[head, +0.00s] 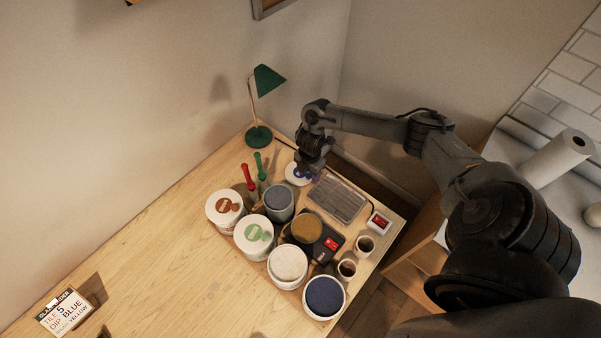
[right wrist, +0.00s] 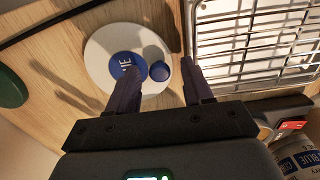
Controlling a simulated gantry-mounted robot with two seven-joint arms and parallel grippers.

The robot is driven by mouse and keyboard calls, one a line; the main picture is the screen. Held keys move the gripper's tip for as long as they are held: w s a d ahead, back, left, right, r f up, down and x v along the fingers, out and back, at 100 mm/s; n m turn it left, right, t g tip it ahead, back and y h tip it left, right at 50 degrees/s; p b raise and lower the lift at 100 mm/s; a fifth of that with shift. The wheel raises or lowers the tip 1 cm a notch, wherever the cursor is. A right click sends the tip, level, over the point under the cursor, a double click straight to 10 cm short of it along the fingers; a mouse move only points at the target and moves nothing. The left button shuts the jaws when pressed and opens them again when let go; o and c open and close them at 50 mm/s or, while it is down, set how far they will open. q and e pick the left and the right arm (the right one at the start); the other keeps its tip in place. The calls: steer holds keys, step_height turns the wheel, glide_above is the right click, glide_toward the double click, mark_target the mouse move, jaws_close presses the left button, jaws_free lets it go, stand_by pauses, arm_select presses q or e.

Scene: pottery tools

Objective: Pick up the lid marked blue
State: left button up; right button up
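The lid marked blue (head: 294,177) is a white disc lying on the table by the wire rack, partly hidden by my right gripper in the head view. In the right wrist view the lid (right wrist: 98,62) shows a blue label with white letters and a round blue knob (right wrist: 161,70). My right gripper (right wrist: 160,88) is open, with one finger on each side of the knob; I cannot tell whether they touch it. In the head view my right gripper (head: 310,168) points down over the lid. My left gripper is not in view.
A wire rack (head: 338,198) lies close beside the lid. White jars with brown-marked (head: 224,206) and green-marked (head: 254,234) lids, open glaze jars (head: 325,297) and a green lamp (head: 258,135) stand around. A card (head: 64,313) reads "dip blue". The table's left side is mostly clear.

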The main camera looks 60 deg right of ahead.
jaws_close()
steer(key=shift+r, duration=0.1)
